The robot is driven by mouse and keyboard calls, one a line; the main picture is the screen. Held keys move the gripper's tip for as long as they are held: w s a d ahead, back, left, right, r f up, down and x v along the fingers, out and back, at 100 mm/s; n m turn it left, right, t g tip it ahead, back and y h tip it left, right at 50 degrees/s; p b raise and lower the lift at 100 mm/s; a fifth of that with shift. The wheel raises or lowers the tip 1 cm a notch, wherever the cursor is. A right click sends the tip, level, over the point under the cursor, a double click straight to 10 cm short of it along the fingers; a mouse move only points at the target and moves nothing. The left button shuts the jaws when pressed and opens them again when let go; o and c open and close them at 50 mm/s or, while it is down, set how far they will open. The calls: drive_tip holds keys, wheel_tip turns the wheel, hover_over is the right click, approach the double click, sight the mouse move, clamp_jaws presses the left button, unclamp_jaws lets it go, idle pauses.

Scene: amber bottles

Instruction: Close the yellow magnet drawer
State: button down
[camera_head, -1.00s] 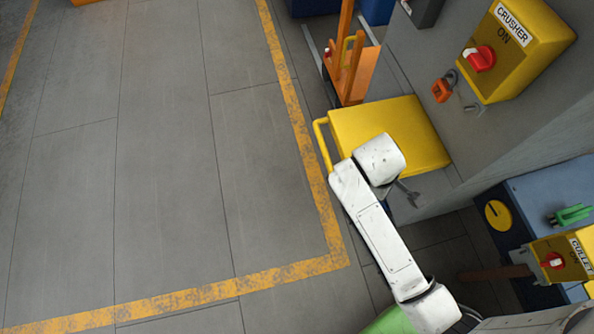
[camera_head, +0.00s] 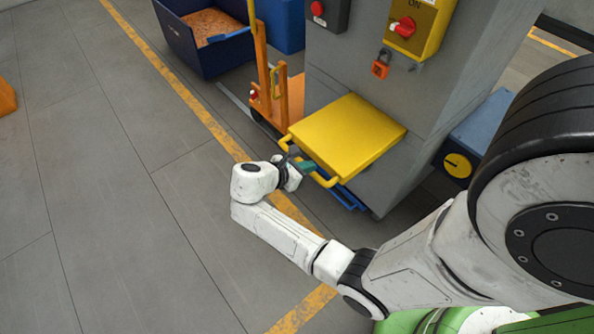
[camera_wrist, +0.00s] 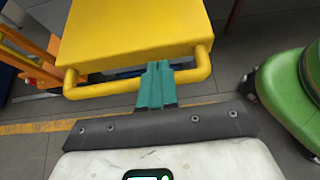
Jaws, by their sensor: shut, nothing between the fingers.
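The yellow magnet drawer (camera_head: 347,135) sticks out from the grey machine column, with a yellow bar handle (camera_head: 322,180) along its front. The drawer also fills the upper middle of the wrist view (camera_wrist: 135,35), with its handle (camera_wrist: 95,91) below it. My gripper (camera_head: 305,166) is at the handle in the head view. In the wrist view its teal fingers (camera_wrist: 156,85) are together, with nothing between them, and their tips overlap the middle of the handle bar. I cannot tell whether they touch it. The drawer's inside is hidden.
A yellow switch box (camera_head: 418,25) with a red knob and an orange padlock (camera_head: 380,68) are on the column above the drawer. An orange trolley (camera_head: 280,95) stands left of the drawer. A blue bin (camera_head: 205,45) is farther back. Open floor (camera_head: 90,150) lies to the left.

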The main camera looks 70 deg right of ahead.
sight(385, 119)
drive_tip(key=shift+x, duration=2.3)
drive_tip(key=shift+s+d+r, duration=0.1)
drive_tip(key=shift+d, duration=0.05)
drive_tip(key=s+d, duration=0.5)
drive_tip(key=d, duration=0.3)
drive_tip(key=s+d+b, duration=0.1)
drive_tip(key=s+d, duration=0.4)
drive_tip(key=d, duration=0.3)
drive_tip(key=s+d, duration=0.5)
drive_tip(key=d, duration=0.3)
drive_tip(key=shift+d+b, duration=0.1)
drive_tip(key=shift+b, duration=0.3)
drive_tip(key=shift+s+d, duration=0.25)
drive_tip(key=shift+d, duration=0.2)
